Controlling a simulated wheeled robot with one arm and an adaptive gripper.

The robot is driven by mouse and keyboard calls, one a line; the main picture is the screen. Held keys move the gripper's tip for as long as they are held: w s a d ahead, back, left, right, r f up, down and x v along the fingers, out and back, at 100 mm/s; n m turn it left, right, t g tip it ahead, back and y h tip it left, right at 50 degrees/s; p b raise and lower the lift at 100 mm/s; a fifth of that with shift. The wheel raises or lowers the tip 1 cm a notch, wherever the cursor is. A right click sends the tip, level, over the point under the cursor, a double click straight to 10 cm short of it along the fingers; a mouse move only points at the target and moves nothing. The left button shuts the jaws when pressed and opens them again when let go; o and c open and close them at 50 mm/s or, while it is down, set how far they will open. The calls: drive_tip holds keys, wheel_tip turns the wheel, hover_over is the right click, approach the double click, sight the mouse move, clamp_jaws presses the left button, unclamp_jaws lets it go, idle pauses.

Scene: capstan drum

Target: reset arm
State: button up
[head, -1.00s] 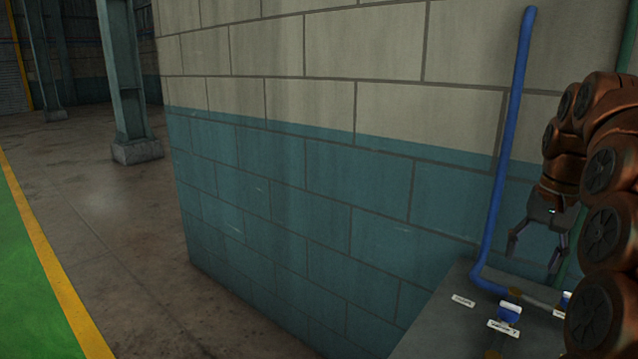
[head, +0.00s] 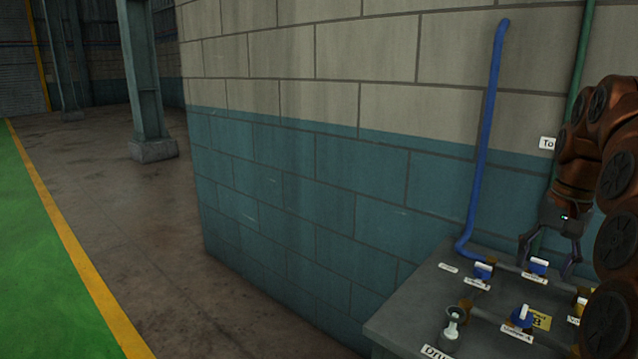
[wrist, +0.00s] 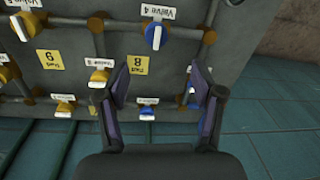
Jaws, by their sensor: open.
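My gripper (head: 549,256) hangs from my copper-coloured arm at the right of the head view, fingers pointing down over the grey valve panel (head: 405,310). Its two fingers are spread apart with nothing between them. In the wrist view my gripper (wrist: 158,88) shows both dark fingers wide apart, in front of the panel with its labelled valves. I cannot tell from these views how far the fingertips are above the panel.
Several blue- and yellow-handled valves with labels stand on the panel, such as a blue valve (head: 522,316). A blue pipe (head: 484,140) and a green pipe (head: 581,60) run up the block wall (head: 300,180). Open floor (head: 150,230) lies left.

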drive_tip(key=s+a+f+n+g, duration=0.1)
drive_tip(key=s+a+f, duration=0.15)
drive_tip(key=a, duration=0.25)
drive_tip(key=s+a+f+n, duration=0.1)
drive_tip(key=s+a+f, duration=0.1)
drive_tip(key=s+a, duration=0.25)
drive_tip(key=s+a+f+n+g, duration=0.1)
drive_tip(key=s+a+f+n, duration=0.1)
drive_tip(key=a, duration=0.4)
drive_tip(key=s+a+f+n+g, duration=0.1)
drive_tip(key=s+a+f, duration=0.2)
drive_tip(key=s+f, duration=0.55)
drive_tip(key=s+a+f+n, duration=0.1)
drive_tip(key=s+a+f, duration=0.35)
drive_tip(key=s, duration=0.75)
drive_tip(key=s+a+p+v, duration=0.1)
drive_tip(key=s+p+v, duration=0.1)
drive_tip(key=p+v, duration=1)
drive_tip(key=shift+d+r+t+h+p, duration=0.3)
drive_tip(key=shift+d+r+h+p, duration=0.15)
drive_tip(key=shift+r, duration=0.55)
drive_tip(key=shift+w, duration=0.1)
